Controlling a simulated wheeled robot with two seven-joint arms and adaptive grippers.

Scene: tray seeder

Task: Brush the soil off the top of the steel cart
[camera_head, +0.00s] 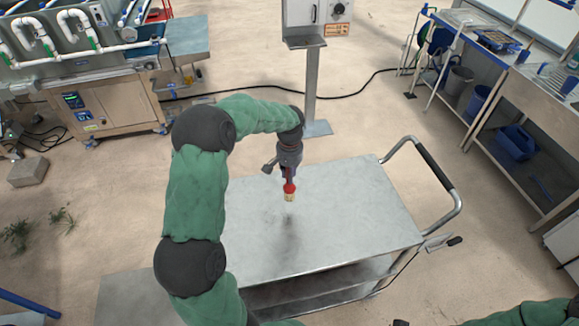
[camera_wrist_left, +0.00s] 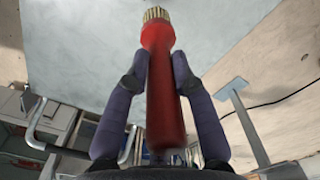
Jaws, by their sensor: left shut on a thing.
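The steel cart (camera_head: 350,215) stands in the middle of the head view with a bare grey top; it also fills the upper part of the left wrist view (camera_wrist_left: 90,40). My left gripper (camera_head: 289,175) is over the cart top, shut on the red handle of a brush (camera_head: 289,190). In the left wrist view, the fingers (camera_wrist_left: 160,75) press the red handle of the brush (camera_wrist_left: 165,100) from both sides, and its pale bristles point away. I cannot tell whether the bristles touch the top. A faint dark smudge below the brush may be soil or shadow. My right gripper is not in view.
The cart's push handle (camera_head: 437,170) rises at its right end. A grey post (camera_head: 310,95) with a control box stands behind the cart. A seeding machine (camera_head: 110,105) is at the back left, and a bench (camera_head: 480,45) with buckets is at the right.

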